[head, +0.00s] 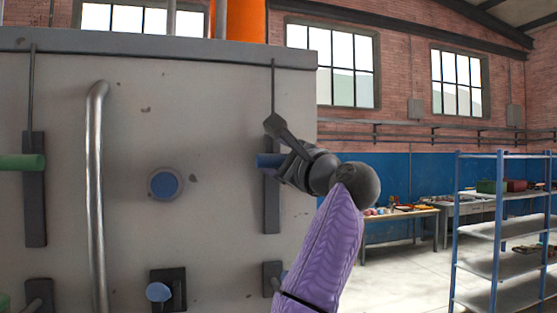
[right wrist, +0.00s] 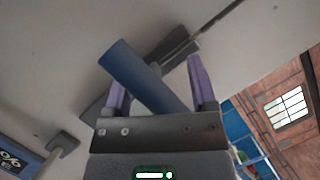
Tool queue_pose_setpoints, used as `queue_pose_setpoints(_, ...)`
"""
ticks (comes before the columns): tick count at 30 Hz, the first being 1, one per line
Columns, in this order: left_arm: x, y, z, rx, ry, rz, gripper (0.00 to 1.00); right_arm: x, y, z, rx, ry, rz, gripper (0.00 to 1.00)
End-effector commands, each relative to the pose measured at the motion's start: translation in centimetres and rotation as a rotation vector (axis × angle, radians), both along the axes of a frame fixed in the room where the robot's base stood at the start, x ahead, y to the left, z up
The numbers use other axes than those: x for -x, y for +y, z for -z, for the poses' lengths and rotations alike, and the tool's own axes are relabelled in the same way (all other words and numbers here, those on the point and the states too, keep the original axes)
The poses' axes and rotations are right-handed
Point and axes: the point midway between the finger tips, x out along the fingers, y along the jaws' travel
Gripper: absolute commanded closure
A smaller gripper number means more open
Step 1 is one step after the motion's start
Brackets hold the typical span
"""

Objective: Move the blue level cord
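The blue lever handle (head: 268,160) sticks out of a dark upright slotted plate (head: 271,205) on the right part of the grey panel. A thin rod runs up from this plate. My right gripper (head: 285,163) is at the handle and partly hides it. In the right wrist view the blue handle (right wrist: 140,75) runs slantwise between the two purple fingers of my right gripper (right wrist: 157,72). The fingers are wide apart, with gaps beside the handle, so the gripper looks open around it. My left gripper is not in view.
The grey panel (head: 225,130) also carries a green handle (head: 22,162), a metal grab bar (head: 97,200), a round blue button (head: 165,184) and a blue knob (head: 158,292). A shelf rack (head: 498,230) and a workbench (head: 400,215) stand in the right background.

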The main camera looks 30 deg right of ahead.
Motion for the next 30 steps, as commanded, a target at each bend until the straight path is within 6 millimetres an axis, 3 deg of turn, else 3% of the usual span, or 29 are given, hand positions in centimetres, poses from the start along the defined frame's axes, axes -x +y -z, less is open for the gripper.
queue_pose_setpoints(1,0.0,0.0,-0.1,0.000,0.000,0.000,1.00,0.1,0.1,-0.4,0.001,-0.008,-0.003,0.24)
queue_pose_setpoints(3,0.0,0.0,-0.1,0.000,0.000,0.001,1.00,0.1,0.1,-0.3,0.002,-0.006,-0.003,0.09)
queue_pose_setpoints(11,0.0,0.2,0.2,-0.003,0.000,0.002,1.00,0.2,0.1,0.0,0.005,-0.001,-0.002,0.08)
queue_pose_setpoints(14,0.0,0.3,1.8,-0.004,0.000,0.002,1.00,1.7,-0.1,0.8,0.007,-0.004,0.000,0.08)
queue_pose_setpoints(18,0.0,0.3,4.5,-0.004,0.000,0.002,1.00,5.4,-0.3,1.9,0.005,-0.006,0.001,0.08)
queue_pose_setpoints(22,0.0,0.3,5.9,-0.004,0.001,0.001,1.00,8.2,-0.5,2.1,0.005,-0.007,0.000,0.08)
queue_pose_setpoints(30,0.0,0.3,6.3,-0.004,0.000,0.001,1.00,9.8,-0.5,2.0,0.005,-0.002,-0.004,0.08)
